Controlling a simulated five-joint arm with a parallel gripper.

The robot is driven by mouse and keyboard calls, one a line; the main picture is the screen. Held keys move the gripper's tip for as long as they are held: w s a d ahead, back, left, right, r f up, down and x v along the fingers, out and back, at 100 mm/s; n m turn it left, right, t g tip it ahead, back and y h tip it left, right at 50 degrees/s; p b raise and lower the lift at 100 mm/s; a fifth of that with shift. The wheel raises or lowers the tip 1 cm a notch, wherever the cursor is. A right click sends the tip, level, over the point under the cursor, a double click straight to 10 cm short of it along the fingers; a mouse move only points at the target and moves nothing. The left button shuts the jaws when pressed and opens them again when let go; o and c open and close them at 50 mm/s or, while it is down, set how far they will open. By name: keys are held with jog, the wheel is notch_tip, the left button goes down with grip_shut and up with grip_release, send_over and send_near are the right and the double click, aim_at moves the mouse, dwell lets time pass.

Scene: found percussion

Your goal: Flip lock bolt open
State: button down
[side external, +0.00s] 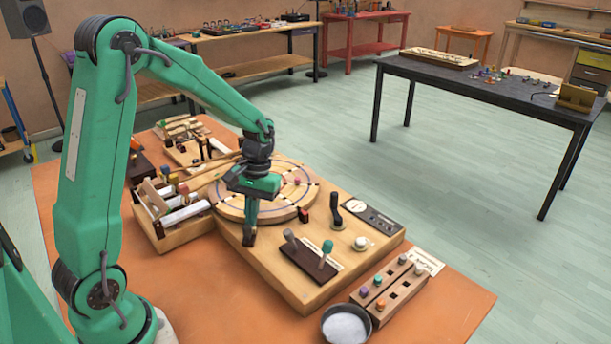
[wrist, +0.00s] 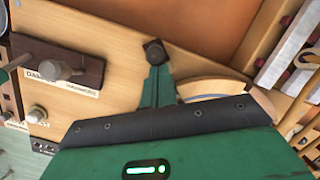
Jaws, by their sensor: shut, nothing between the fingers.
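My gripper (side external: 249,236) points down at the left front part of the wooden board (side external: 276,276), in front of the round wooden disc (side external: 229,208). Its fingers are shut with nothing between them; in the wrist view the dark fingertips (wrist: 155,52) show over bare wood. A dark brown plate (side external: 309,261) with a grey-knobbed lever (side external: 290,238) and a teal-knobbed lever (side external: 327,247) lies to the right of the gripper. The plate also shows in the wrist view (wrist: 92,71). A black upright handle (side external: 336,208) stands farther back. I cannot tell which part is the lock bolt.
A wooden crate (side external: 181,239) with white bars stands left of the board. A peg block (side external: 396,291) and a bowl of white material (side external: 345,327) sit at the front right. The orange table (side external: 452,298) has free room at right. A white knob (side external: 361,242) stands on the board.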

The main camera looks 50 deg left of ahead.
jog(key=shift+s, duration=0.1)
jog(key=a+v, duration=0.1)
jog(key=v, duration=0.9)
jog(key=shift+d+r, duration=0.1)
jog(key=shift+d, duration=0.05)
dwell(0.4)
jog(key=s+d+r+m+t, duration=0.3)
jog(key=s+d+t, duration=0.1)
jog(key=s, duration=0.3)
jog(key=s+d+r+m+t, duration=0.3)
jog(key=s+d+t, duration=0.1)
jog(key=s, duration=0.3)
jog(key=shift+d+m+y, duration=0.3)
jog(key=shift+d, duration=0.5)
jog(key=shift+r, duration=0.15)
